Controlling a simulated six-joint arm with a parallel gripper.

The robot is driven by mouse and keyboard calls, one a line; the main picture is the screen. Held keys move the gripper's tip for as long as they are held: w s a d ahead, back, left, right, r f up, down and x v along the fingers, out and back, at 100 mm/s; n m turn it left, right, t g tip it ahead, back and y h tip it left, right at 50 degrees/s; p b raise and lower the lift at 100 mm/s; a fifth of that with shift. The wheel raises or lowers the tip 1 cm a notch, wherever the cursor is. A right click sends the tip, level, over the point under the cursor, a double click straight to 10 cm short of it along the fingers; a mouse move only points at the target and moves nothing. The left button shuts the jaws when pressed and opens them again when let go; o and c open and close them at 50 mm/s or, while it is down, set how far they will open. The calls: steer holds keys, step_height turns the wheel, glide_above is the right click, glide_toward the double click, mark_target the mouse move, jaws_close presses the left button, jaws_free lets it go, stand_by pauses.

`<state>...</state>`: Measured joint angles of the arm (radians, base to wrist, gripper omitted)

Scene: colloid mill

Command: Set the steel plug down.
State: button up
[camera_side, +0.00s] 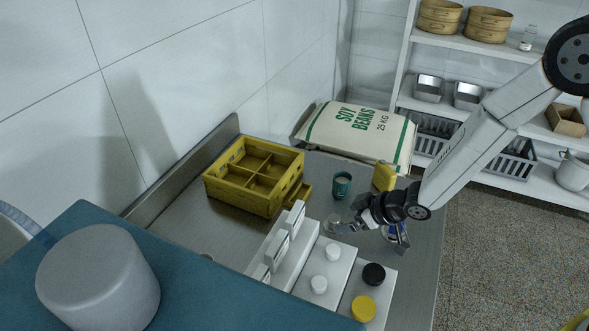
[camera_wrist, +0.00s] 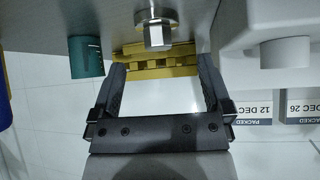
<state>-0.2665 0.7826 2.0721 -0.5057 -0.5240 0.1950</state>
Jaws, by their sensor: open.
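The steel plug (camera_wrist: 156,30), a hex body with a wider round flange, stands on the steel table at the top of the wrist view. It lies ahead of my fingertips, near the middle of the gap. My gripper (camera_wrist: 162,68) is open, with both fingers spread and nothing seen between them touching the plug. In the side view my gripper (camera_side: 347,228) is low over the table, beside a small shiny piece (camera_side: 332,222) that looks like the plug. Its outline there is too small to be sure.
A teal cup (camera_side: 342,186) stands just behind my gripper. A divided yellow crate (camera_side: 240,196) is at the back left. A white unit with white knobs (camera_side: 331,252), a black knob (camera_side: 374,274) and a yellow knob (camera_side: 363,308) is close in front. A soybean sack (camera_side: 350,135) lies behind.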

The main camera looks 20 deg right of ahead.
mark_target(337, 219)
steer(key=shift+w+a+f, duration=0.15)
steer(key=shift+f, duration=0.05)
steer(key=shift+x, duration=2.6)
steer(key=shift+c, duration=0.2)
jaws_close()
steer(key=shift+r, duration=0.15)
